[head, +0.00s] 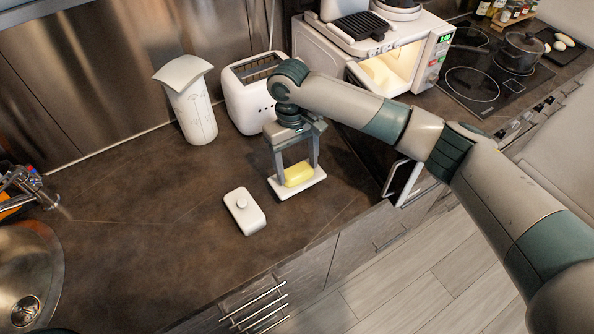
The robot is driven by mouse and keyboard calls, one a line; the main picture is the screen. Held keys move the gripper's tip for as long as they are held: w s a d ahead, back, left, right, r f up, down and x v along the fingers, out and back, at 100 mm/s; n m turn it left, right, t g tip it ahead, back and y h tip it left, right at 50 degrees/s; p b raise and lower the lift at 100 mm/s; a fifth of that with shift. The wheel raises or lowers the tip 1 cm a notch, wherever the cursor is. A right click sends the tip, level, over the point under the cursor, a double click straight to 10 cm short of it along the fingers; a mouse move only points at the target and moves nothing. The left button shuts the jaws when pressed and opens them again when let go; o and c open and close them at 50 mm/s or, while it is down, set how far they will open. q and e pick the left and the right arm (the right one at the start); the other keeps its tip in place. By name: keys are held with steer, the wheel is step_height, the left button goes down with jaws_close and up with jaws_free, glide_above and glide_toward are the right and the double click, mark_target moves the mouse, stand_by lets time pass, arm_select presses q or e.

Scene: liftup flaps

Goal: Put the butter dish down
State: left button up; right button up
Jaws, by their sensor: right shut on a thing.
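The butter dish (284,192) is a small white tray with a yellow block of butter (298,174) on it. My right gripper (296,178) points down over it and is shut on the dish, one finger at each end. The dish is at or just above the dark countertop; I cannot tell whether it touches. Its white lid (244,211) with a round knob lies on the counter to the left and nearer the front. My left gripper is not in view.
A white toaster (247,105) stands behind the dish, and a white pitcher-like container (190,106) is left of it. An open microwave (385,68) and a stove with a pot (519,53) are at the right. A sink (30,270) is at the left. The counter (145,220) left of the lid is clear.

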mark_target(296, 169)
steer(key=shift+f+p, duration=0.3)
steer(key=shift+f, duration=0.2)
steer(key=shift+f+p, duration=0.3)
steer(key=shift+f, duration=1.05)
steer(key=o, duration=1.4)
steer(key=shift+f, duration=0.1)
steer(key=shift+o, duration=0.2)
steer(key=r+b, duration=0.1)
steer(key=r, duration=0.2)
steer(key=r+b, duration=0.1)
steer(key=r, duration=0.3)
steer(key=w+a+r+b, duration=0.1)
steer(key=r+b, duration=0.1)
steer(key=r, duration=0.1)
steer(key=shift+r, duration=0.35)
steer(key=shift+w+r, duration=0.1)
steer(key=shift+r, duration=0.65)
